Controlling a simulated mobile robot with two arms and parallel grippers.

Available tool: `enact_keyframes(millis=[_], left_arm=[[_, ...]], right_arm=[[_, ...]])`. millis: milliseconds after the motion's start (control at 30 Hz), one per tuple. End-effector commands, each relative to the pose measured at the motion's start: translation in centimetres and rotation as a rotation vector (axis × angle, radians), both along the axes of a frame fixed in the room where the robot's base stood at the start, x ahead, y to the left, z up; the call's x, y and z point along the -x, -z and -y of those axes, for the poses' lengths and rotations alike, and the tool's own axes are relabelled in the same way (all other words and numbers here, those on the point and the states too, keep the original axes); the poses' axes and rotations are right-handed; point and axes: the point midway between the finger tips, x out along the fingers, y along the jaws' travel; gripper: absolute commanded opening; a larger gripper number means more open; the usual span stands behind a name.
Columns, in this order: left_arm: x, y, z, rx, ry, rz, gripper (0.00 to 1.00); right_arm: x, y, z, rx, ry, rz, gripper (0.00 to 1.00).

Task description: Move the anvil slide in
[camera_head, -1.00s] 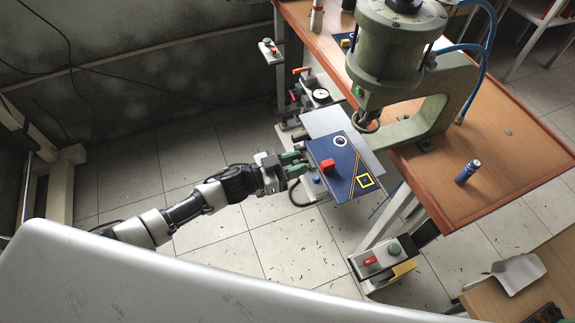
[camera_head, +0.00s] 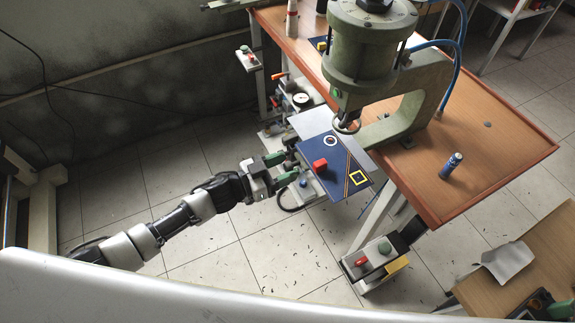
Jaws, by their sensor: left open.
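The anvil slide appears as a dark blue plate (camera_head: 339,184) with a red block (camera_head: 320,167), a white ring and a yellow square on top. It sticks out from the table edge, beside a pale metal plate below the green press (camera_head: 372,45). My left gripper (camera_head: 284,169) is just left of the blue plate, with its green fingers apart and pointing toward it. The fingers look empty and clear of the red block. Whether they touch the plate's edge or parts below it cannot be told. My right gripper is not in view.
The wooden table (camera_head: 490,165) carries the press and a blue can (camera_head: 451,166). A control box (camera_head: 374,257) with red and green buttons sits below the table's front. A gauge (camera_head: 301,100) and fittings are behind the plate. Floor around my left arm is clear.

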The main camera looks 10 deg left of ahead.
Motion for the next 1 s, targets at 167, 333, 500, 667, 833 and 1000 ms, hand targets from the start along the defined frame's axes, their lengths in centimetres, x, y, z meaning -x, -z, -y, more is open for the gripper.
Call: enact_keyframes(millis=[167,333,500,667,833,1000], left_arm=[[2.1,0.4,-3.1,-0.005,0.0,-0.002,0.54],[4.0,0.3,-5.8,-0.004,0.002,-0.001,0.54],[5.0,0.2,-7.3,-0.003,0.001,-0.001,0.54],[5.3,0.0,-7.7,-0.001,0.001,-0.001,0.54],[5.3,0.0,-7.7,-0.001,0.001,-0.001,0.54],[5.8,0.2,-8.4,0.005,-0.004,-0.014,0.54]], right_arm=[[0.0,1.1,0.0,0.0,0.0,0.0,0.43],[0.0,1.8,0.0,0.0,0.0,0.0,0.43],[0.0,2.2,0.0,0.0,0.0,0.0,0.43],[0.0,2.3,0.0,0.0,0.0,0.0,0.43],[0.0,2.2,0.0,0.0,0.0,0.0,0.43],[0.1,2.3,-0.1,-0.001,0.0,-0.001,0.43]])
